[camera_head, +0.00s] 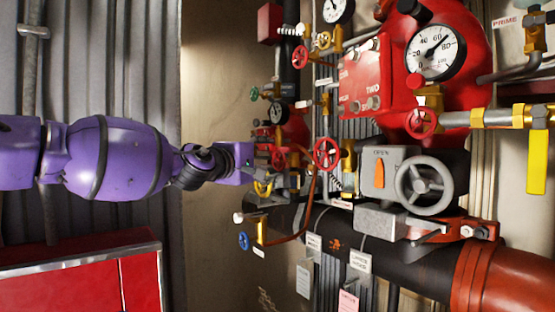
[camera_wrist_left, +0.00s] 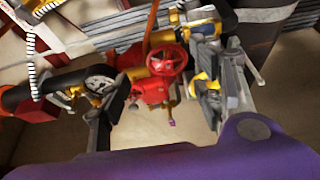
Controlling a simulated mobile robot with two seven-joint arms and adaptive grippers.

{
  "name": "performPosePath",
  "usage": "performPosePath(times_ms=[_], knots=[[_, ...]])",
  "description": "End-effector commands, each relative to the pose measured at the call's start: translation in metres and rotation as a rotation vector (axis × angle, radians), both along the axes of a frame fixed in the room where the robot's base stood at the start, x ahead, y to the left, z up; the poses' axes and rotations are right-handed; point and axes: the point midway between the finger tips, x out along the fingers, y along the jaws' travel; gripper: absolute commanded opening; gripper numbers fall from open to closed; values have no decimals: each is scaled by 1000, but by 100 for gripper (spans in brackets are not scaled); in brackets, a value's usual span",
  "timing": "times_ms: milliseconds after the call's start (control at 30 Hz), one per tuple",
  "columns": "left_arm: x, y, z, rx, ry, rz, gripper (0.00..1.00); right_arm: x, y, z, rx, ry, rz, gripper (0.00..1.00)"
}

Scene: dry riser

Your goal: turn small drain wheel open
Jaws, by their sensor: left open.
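Several small handwheels are on the pipework, and I cannot tell for sure which one is the drain wheel. A small red wheel (camera_head: 278,160) is just beyond my left gripper (camera_head: 262,167) in the head view. In the left wrist view, a red spoked wheel (camera_wrist_left: 167,60) on a red valve body appears between and beyond the spread fingers of my left gripper (camera_wrist_left: 163,95). The gripper is open, with no visible grasp on the wheel. Its fingertips are partly lost among the fittings in the head view. My right gripper is in neither view.
Another red wheel (camera_head: 326,153) and a blue wheel (camera_head: 244,240) are nearby. A grey handwheel (camera_head: 424,185), a large gauge (camera_head: 436,52) and a thick dark pipe (camera_head: 390,250) crowd the right. A red cabinet (camera_head: 80,285) stands lower left.

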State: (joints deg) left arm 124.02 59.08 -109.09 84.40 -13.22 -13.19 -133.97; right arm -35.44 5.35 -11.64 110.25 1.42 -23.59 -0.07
Motion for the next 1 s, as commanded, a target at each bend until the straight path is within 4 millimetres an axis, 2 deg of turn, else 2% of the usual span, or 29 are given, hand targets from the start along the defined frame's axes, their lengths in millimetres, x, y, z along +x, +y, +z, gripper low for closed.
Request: performPosePath(times_ms=[33,133,300,500,733,767,1000], knots=[[9,-6,-4,0,5,1,60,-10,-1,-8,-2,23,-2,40],[24,-14,-5,0,5,1,60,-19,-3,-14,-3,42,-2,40],[41,-25,-4,-1,4,1,60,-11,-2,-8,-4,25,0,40],[49,-30,-2,-2,3,0,60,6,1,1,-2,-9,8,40],[50,-30,-2,-1,4,0,60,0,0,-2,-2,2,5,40],[50,-30,-2,-1,4,0,58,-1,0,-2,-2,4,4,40],[50,-30,-2,-2,3,0,27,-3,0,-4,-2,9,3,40]])
